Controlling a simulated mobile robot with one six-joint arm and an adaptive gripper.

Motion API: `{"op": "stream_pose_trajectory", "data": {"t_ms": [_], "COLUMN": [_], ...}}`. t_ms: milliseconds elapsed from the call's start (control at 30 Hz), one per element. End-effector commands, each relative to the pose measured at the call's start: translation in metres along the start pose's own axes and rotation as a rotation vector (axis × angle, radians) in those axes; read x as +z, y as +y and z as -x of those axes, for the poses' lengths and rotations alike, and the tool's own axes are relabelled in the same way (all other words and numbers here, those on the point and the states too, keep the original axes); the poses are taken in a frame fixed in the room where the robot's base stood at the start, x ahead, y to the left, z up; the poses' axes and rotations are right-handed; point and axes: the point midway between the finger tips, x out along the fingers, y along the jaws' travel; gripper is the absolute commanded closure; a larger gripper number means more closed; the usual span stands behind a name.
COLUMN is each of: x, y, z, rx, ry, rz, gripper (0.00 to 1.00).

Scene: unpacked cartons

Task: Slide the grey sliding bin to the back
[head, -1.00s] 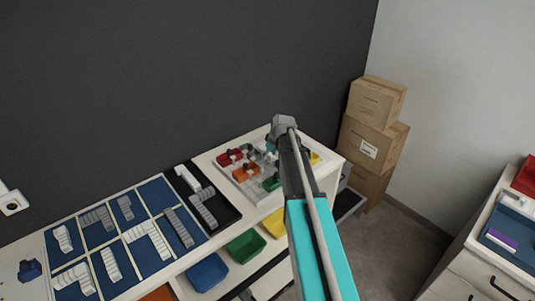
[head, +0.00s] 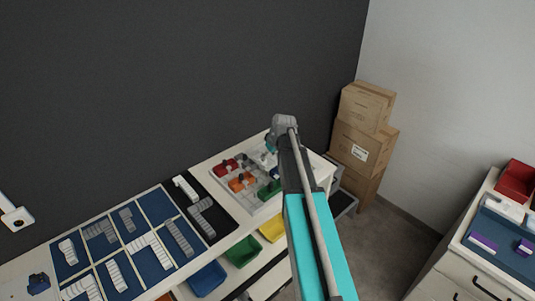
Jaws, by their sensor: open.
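I cannot make out a grey sliding bin for certain. A row of coloured bins sits on the shelf below the counter top: a blue bin (head: 208,278), a green bin (head: 243,251) and a yellow bin (head: 272,229). My arm covers the shelf to the right of the yellow bin. A grey, open-looking item (head: 343,203) stands low past the counter's right end, partly hidden; I cannot tell what it is.
On the counter are a blue gridded board (head: 160,207) with grey and white blocks, a black tray (head: 208,228), and a white tray (head: 262,206) with coloured pieces. Stacked cartons (head: 357,143) stand in the corner. A drawer cabinet (head: 452,274) is at right, with floor between.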

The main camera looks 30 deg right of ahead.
Motion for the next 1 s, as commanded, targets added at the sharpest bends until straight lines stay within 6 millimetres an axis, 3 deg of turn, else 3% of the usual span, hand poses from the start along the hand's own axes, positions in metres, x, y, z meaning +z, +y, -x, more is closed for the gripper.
{"op": "stream_pose_trajectory", "data": {"t_ms": [233,1000], "x": [-0.001,0.04], "y": [0.0,-0.092], "z": [0.021,-0.012], "rx": [0.0,-0.028], "ry": [0.0,-0.114], "rz": [-0.001,-0.075], "gripper": [0.43,0.43]}}
